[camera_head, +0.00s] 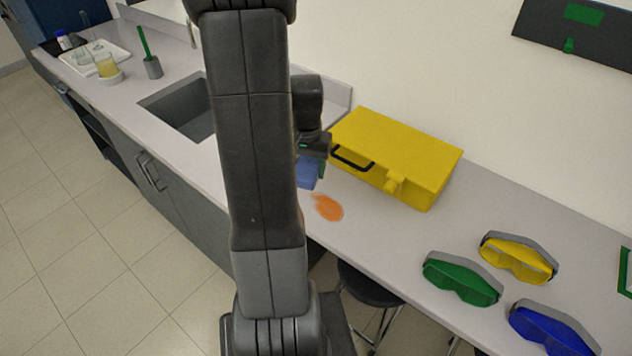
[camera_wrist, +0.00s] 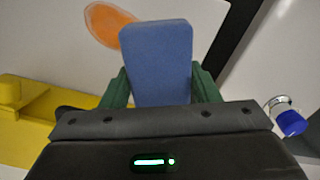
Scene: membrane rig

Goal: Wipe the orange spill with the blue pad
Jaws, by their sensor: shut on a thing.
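The blue pad (camera_wrist: 157,62) is between the green fingers of my gripper (camera_wrist: 160,88) in the wrist view, and the gripper is shut on it. In the head view the pad (camera_head: 307,173) shows partly, below my gripper (camera_head: 312,160) and beside my arm, which hides part of it. The orange spill (camera_head: 327,207) is a flat patch on the grey counter, a little nearer the front edge than the pad. In the wrist view the spill (camera_wrist: 108,25) lies to the upper left of the pad, its edge partly behind the pad. I cannot tell whether the pad touches the counter.
A yellow box (camera_head: 395,152) with a black handle stands close to the right of my gripper. Green goggles (camera_head: 462,279), yellow goggles (camera_head: 518,258) and blue goggles (camera_head: 552,330) lie farther right. A sink (camera_head: 185,108) is to the left. A stool (camera_head: 367,287) stands below the counter.

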